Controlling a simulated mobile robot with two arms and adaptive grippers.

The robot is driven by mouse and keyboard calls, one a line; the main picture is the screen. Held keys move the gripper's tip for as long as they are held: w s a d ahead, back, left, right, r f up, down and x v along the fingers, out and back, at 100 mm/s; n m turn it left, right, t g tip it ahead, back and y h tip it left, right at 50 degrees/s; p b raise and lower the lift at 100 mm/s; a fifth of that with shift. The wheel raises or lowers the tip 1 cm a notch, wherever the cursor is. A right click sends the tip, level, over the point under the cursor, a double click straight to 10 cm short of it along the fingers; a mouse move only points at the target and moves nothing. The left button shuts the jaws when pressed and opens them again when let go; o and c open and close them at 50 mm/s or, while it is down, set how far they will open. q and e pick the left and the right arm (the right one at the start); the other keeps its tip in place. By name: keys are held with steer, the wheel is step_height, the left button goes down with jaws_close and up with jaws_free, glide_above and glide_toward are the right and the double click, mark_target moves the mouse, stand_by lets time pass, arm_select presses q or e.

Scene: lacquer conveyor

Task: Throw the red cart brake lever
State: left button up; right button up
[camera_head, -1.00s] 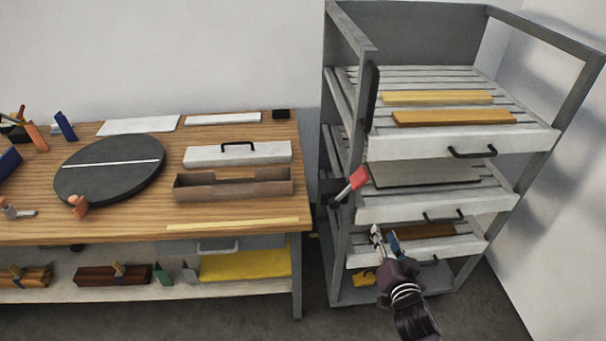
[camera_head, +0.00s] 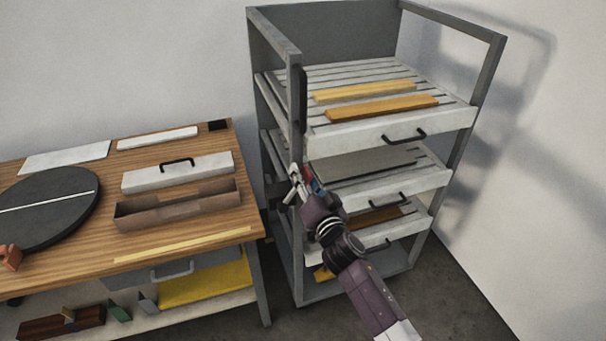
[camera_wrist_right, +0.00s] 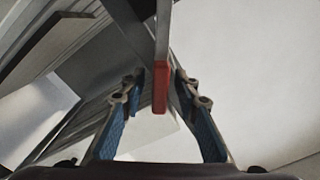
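The red brake lever (camera_wrist_right: 161,88) shows in the right wrist view as a red grip on a grey bar, between the two blue-padded fingers. My right gripper (camera_wrist_right: 158,85) is open there, with a gap between each finger and the red grip. In the head view my right gripper (camera_head: 301,182) is at the cart's front left post and hides most of the lever; a little red shows by the fingers. The grey cart (camera_head: 296,110) stands at the centre right with slatted shelves. My left gripper is not in view.
Cart shelves hold wooden strips (camera_head: 380,107). Walls are behind and to the right; floor is bare at the lower right.

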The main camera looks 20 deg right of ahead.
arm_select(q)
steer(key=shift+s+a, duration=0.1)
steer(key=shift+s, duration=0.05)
arm_select(e)
steer(key=shift+w, duration=0.1)
jaws_close()
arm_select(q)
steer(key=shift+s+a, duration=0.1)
